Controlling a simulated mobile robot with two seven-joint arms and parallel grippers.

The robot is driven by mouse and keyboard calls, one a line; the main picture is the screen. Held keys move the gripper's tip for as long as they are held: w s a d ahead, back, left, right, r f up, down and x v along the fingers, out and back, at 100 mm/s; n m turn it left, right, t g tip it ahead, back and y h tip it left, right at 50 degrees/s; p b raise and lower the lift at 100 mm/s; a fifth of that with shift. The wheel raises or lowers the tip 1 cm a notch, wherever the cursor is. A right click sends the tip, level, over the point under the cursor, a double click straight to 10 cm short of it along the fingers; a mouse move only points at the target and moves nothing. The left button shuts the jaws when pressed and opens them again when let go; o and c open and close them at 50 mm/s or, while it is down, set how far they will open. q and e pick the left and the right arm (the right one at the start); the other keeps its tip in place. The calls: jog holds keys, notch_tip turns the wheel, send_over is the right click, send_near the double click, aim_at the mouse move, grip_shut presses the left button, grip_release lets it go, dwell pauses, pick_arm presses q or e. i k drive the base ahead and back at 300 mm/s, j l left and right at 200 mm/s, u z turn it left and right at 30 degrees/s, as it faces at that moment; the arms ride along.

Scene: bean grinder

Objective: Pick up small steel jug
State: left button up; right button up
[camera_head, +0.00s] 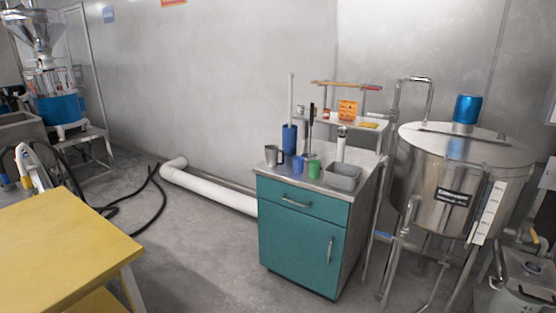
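A small steel jug (272,156) stands upright at the left front corner of the steel top of a teal cabinet (310,184). It is grey and shiny, and a handle seems to show on its right side. A blue cup (298,165) and a green cup (314,168) stand to its right. Neither of my grippers shows in the head view, and nothing is touching the jug.
A big steel tank (452,185) stands close on the right. A yellow table (62,245) fills the left foreground. A black hose (153,200) and a white pipe (210,189) lie on the floor.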

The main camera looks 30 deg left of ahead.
aim_at(271, 151)
jog(key=i+j+u, duration=0.15)
jog(key=i+j, duration=0.15)
jog(key=i, duration=0.2)
jog(key=i+j+u, duration=0.1)
jog(key=i, duration=0.35)
jog(key=i+j+u, duration=0.15)
jog(key=i+j, duration=0.15)
jog(key=i, duration=0.25)
jog(key=i+j+u, duration=0.1)
jog(key=i, duration=0.4)
